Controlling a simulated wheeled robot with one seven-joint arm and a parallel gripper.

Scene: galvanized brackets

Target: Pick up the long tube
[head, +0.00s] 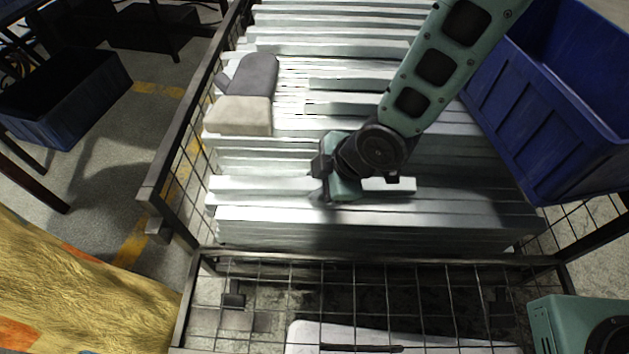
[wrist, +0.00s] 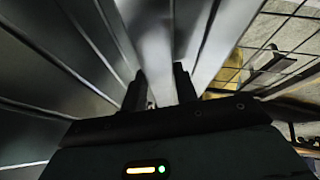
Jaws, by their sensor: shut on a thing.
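A long galvanized tube (head: 260,187) lies crosswise on top of the front stack of metal pieces in the wire cage. My gripper (head: 340,192) comes down over it, with tube showing on both sides of the gripper. In the wrist view my gripper (wrist: 160,88) has its two dark fingers on either side of the bright tube (wrist: 152,40), shut on it. The head view hides the fingertips behind the gripper body. I cannot tell whether the tube is clear of the stack.
Many similar metal lengths (head: 290,222) fill the cage. A grey and beige block-like object (head: 240,115) lies on them at left. A blue bin (head: 550,120) stands at right. The cage's front rail (head: 380,260) runs close in front. Another dark blue bin (head: 60,105) is outside, left.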

